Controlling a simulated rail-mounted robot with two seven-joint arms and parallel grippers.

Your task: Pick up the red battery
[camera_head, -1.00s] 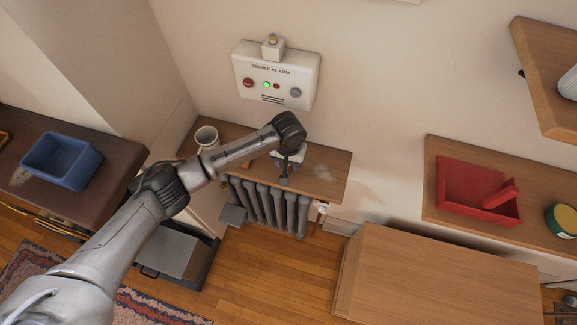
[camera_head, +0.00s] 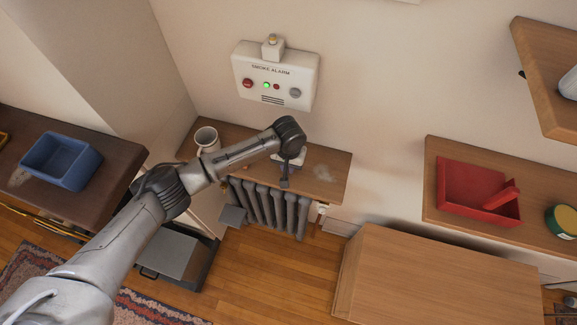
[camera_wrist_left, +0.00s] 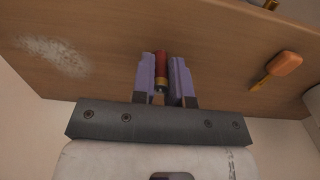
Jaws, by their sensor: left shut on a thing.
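The red battery (camera_wrist_left: 161,68) sits between the two purple fingers of my left gripper (camera_wrist_left: 162,78) in the left wrist view. It has a red body with metal near its lower end. The left gripper is shut on it, over the wooden shelf (camera_wrist_left: 110,65). In the head view my left gripper (camera_head: 284,182) is over the front edge of the shelf (camera_head: 335,172) above the radiator. The battery cannot be made out there. My right gripper is not in view.
A white mug (camera_head: 207,138) stands at the shelf's left end. The smoke alarm (camera_head: 275,75) hangs on the wall above. A red tray (camera_head: 470,190) and a blue bin (camera_head: 62,160) stand on other surfaces.

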